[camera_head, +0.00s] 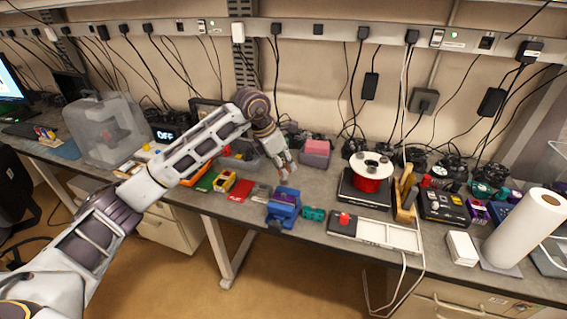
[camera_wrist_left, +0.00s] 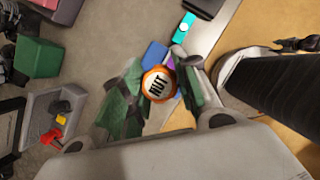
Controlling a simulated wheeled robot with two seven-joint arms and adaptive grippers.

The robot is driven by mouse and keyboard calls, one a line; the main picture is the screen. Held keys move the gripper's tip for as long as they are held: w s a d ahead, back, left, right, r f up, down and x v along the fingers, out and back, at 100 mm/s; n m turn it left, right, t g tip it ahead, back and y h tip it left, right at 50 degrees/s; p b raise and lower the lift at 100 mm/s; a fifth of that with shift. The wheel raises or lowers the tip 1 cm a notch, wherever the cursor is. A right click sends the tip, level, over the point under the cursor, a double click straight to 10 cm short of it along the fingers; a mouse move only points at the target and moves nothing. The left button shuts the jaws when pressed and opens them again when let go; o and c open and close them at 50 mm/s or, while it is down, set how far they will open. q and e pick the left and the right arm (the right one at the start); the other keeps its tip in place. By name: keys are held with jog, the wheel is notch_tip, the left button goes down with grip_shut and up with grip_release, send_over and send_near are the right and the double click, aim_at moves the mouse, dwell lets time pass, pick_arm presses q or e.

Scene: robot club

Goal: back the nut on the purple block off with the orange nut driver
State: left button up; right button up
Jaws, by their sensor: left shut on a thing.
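My left gripper (camera_head: 285,172) is above the bench, just behind and above the blue vise (camera_head: 284,209). In the left wrist view its green-padded fingers (camera_wrist_left: 152,95) are closed around the orange nut driver (camera_wrist_left: 158,84), seen end-on with NUT on its cap. A bit of the purple block (camera_wrist_left: 170,62) shows past the driver, beside the blue vise (camera_wrist_left: 154,53). In the head view the purple block (camera_head: 288,194) is at the top of the vise. The nut and the driver's tip are hidden, so I cannot tell whether they touch. My right gripper is not in view.
A teal item (camera_head: 313,214) lies right of the vise. A white tray (camera_head: 390,235), a red spool (camera_head: 366,182) and a wooden stand (camera_head: 405,197) are further right.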

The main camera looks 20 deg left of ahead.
pick_arm(q)
jog(key=shift+f+b, duration=1.1)
jog(key=shift+f, duration=1.15)
jog(key=shift+f+b, duration=0.25)
jog(key=shift+b, duration=0.3)
dwell(1.0)
jog(key=shift+f+b, duration=0.45)
jog(key=shift+b, duration=0.2)
dwell(1.5)
jog(key=o, duration=1.6)
jog(key=shift+o, duration=0.2)
jog(key=shift+c, duration=0.5)
jog(key=c, duration=1.6)
